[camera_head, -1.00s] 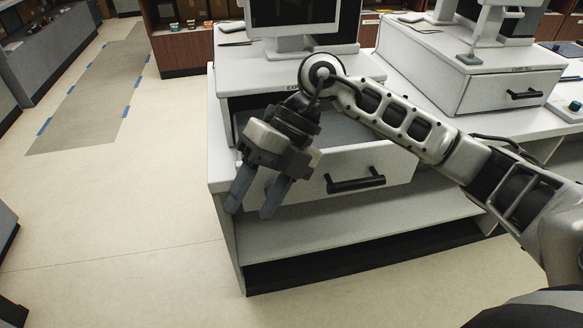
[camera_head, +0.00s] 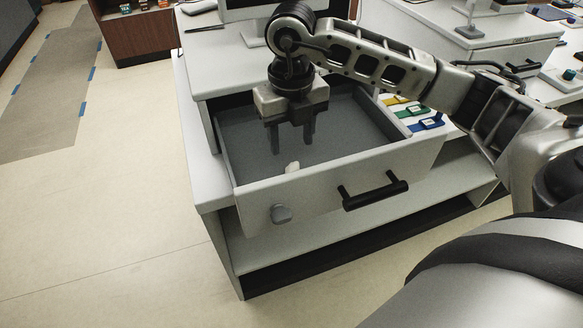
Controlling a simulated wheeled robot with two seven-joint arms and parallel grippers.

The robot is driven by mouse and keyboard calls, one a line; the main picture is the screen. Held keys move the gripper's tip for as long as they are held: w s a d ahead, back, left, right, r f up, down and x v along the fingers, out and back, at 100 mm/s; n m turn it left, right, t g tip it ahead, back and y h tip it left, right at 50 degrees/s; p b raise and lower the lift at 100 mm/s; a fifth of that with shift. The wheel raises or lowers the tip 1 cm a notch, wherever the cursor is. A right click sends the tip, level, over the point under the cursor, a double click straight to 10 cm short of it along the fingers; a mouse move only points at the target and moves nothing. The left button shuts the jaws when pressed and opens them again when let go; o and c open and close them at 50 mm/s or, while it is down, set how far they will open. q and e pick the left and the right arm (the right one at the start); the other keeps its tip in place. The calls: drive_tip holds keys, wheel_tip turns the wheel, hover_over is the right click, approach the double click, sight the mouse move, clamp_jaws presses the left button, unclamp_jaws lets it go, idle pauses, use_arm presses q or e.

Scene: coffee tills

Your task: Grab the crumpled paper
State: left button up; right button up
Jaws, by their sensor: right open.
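A small white lump, which looks like the crumpled paper (camera_head: 292,167), lies inside the open drawer (camera_head: 318,182) of the counter, close to its front wall. My right gripper (camera_head: 292,146) points down over the drawer, its two dark fingers apart and empty. The fingertips are just behind the paper in the picture, and I cannot tell how high they are above the drawer floor. My left gripper is not in view.
Yellow, green and blue tabbed items (camera_head: 425,124) lie right of the drawer. A monitor (camera_head: 245,8) stands on the till behind. Another till (camera_head: 470,35) is at the back right. The floor at left is clear.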

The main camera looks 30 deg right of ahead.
sight(293, 166)
drive_tip(key=shift+w+d+f+p, duration=0.1)
drive_tip(key=shift+f+p, duration=0.15)
drive_tip(key=shift+f, duration=1.75)
drive_tip(key=shift+d+f+p, duration=0.1)
drive_tip(key=shift+f+p, duration=0.1)
drive_tip(key=shift+f, duration=1.75)
drive_tip(key=c, duration=1.1)
